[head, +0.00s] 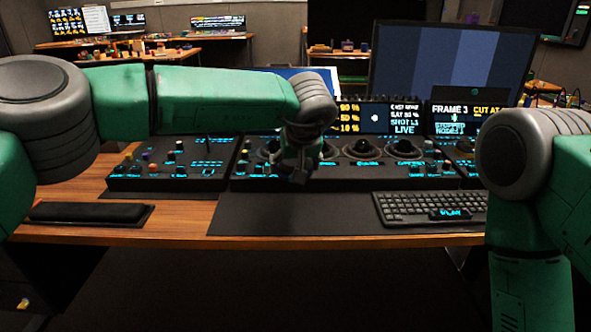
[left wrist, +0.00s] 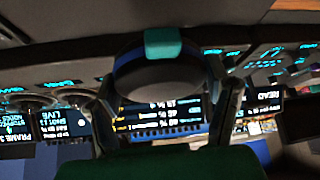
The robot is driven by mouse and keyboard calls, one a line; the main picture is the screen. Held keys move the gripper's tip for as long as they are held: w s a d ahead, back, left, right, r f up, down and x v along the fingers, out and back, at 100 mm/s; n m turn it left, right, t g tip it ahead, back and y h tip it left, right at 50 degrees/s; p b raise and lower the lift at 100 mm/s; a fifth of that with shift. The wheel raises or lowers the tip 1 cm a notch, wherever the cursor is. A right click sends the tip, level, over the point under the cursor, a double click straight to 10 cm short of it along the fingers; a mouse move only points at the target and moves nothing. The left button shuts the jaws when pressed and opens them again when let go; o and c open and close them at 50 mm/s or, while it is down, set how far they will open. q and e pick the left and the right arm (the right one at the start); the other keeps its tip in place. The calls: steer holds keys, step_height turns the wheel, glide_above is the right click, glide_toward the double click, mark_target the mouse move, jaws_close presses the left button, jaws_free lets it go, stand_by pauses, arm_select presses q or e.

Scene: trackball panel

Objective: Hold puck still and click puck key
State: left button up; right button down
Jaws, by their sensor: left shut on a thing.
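My left gripper (head: 298,172) is over the control panel (head: 345,180), near its row of trackballs. In the left wrist view its two grey fingers (left wrist: 165,100) stand on either side of a dark, rounded thing (left wrist: 160,78), which looks like the puck, and are shut on it. A teal block (left wrist: 163,42) shows at the top middle of this thing; I cannot tell whether it is the key. In the head view the puck is mostly hidden by my left gripper. My right arm shows at the right, but its gripper is out of view.
A keyboard (head: 405,207) lies on the dark mat (head: 290,215) at the right. A black wrist rest (head: 90,213) lies at the left. Small lit screens (head: 405,118) and a large monitor (head: 450,60) stand behind the panel. The mat's middle is clear.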

arm_select(q)
steer(key=p, duration=0.2)
glide_above(293, 205)
steer(key=s, duration=0.2)
steer(key=shift+w+d+f, duration=0.1)
steer(key=shift+f, duration=1.1)
steer(key=shift+w+d+f, duration=0.1)
steer(key=shift+f, duration=3.4)
steer(key=shift+f, duration=0.3)
